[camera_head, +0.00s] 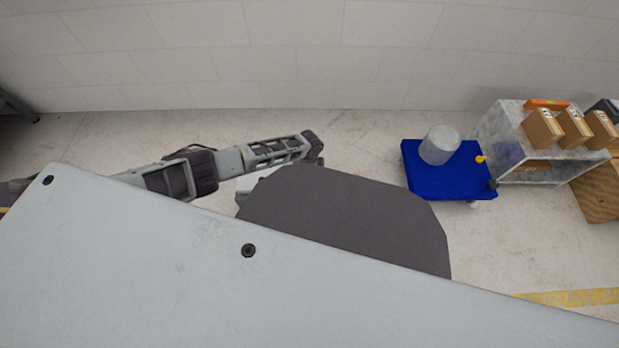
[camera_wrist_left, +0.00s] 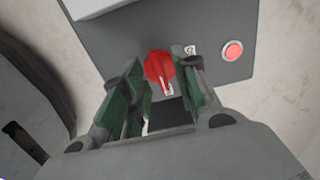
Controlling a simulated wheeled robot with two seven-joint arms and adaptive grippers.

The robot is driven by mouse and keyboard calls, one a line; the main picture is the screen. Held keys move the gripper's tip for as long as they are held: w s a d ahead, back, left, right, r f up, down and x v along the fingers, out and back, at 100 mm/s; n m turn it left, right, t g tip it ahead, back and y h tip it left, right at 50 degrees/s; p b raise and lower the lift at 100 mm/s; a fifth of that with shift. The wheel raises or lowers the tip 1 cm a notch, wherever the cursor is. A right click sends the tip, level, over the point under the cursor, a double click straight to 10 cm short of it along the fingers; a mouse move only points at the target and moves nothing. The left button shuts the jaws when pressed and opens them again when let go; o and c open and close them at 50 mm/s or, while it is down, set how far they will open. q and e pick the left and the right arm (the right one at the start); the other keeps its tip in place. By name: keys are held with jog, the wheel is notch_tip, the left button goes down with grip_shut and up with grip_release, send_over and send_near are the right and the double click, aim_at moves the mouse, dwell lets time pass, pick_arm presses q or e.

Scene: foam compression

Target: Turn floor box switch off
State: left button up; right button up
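The floor box (camera_wrist_left: 215,35) shows in the left wrist view as a dark grey panel with a red rotary switch (camera_wrist_left: 159,66) and a round red button (camera_wrist_left: 233,50) to its right. The switch's handle points downward in the picture, slightly right. My left gripper (camera_wrist_left: 160,75) is open, with its green-padded fingers on either side of the switch. I cannot tell whether they touch it. In the head view my left arm (camera_head: 225,165) reaches in from the left, and its end and most of the box are hidden behind a dark part of my own body. My right gripper is not in view.
A blue cart (camera_head: 450,180) carrying a whitish cylinder (camera_head: 439,146) stands to the right. Beyond it is a marbled grey shelf (camera_head: 500,125) with several cardboard boxes (camera_head: 542,129). A wall (camera_head: 300,50) runs behind. Pale floor (camera_head: 365,125) lies open between wall and cart.

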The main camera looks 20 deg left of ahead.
pick_arm(q)
jog(key=shift+f, duration=0.3)
jog(key=shift+c, duration=0.4)
grip_shut()
